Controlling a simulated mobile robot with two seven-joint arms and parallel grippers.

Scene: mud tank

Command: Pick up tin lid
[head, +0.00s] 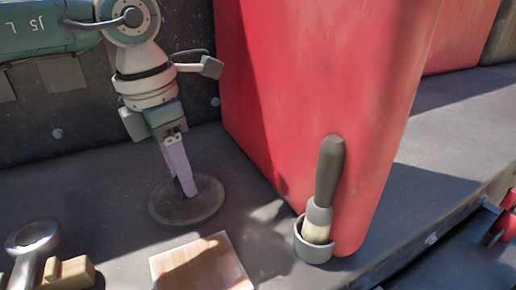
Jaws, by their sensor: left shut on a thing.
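The tin lid (178,209) is a round, flat, dull brown-grey disc lying on the dark grey surface left of the red container. My left gripper (188,190) points down over it, with its pale lilac fingers close together at the lid's middle. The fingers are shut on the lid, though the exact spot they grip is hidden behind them. The lid looks flat on or very close to the surface; I cannot tell whether there is a gap beneath it. My right gripper is not in the head view.
A large red container (300,80) stands just right of the lid. A brush (328,175) stands in a small grey cup (312,247) in front of it. A wooden board (203,264) lies nearer. A metal ringed tool (33,240) and a wooden block (68,272) are at lower left.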

